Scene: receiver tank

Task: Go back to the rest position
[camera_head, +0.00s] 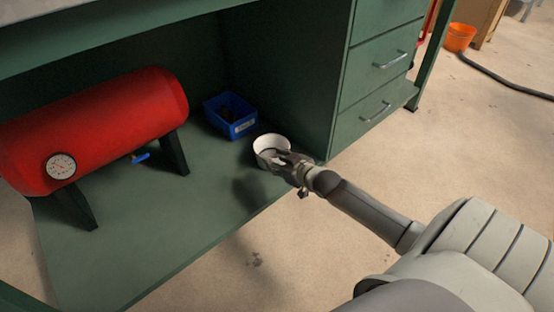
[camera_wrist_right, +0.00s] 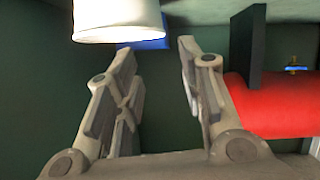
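My right gripper (camera_head: 287,163) reaches in from the right at the front edge of the green lower shelf (camera_head: 150,245). A white cup (camera_head: 268,144) stands on the shelf right by its fingertips. In the right wrist view my right gripper (camera_wrist_right: 157,58) is open with nothing between the fingers. That view looks upside down, and the cup (camera_wrist_right: 117,18) shows at the top left, just beyond the fingertips and apart from them. My left gripper is not in view.
A red tank (camera_head: 100,120) with a round gauge (camera_head: 61,166) and a blue-handled valve (camera_head: 141,157) stands on the shelf. A blue bin (camera_head: 230,115) is behind the cup. Green drawers (camera_head: 375,105) stand at the right. Open floor (camera_head: 270,255) lies in front.

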